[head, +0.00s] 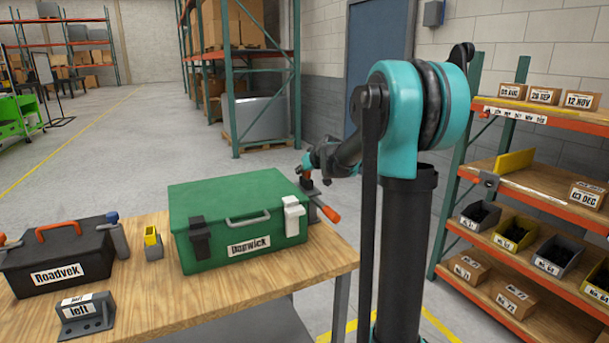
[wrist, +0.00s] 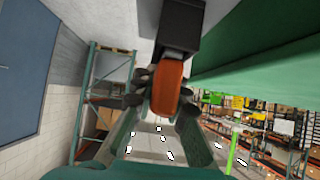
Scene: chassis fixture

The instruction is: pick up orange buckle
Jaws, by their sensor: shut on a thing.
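The orange buckle (wrist: 170,90) hangs below a dark block (wrist: 181,25) in the wrist view, beside the green case's wall (wrist: 260,75). My gripper (wrist: 160,108) is shut on it, with a finger on either side of its lower part. In the head view my gripper (head: 312,160) is at the right end of the green case (head: 190,212). A small orange spot shows there, but the hold itself is too small to make out. The case's lid is down. A black buckle (head: 200,240) and a white buckle (head: 293,218) are on its front.
An orange-handled clamp (head: 328,211) stands close to the case's right end. A black case (head: 60,262), a small yellow-and-grey piece (head: 153,243) and a labelled grey bracket (head: 86,315) are on the wooden bench (head: 240,292). A stocked rack (head: 525,190) stands right of my arm.

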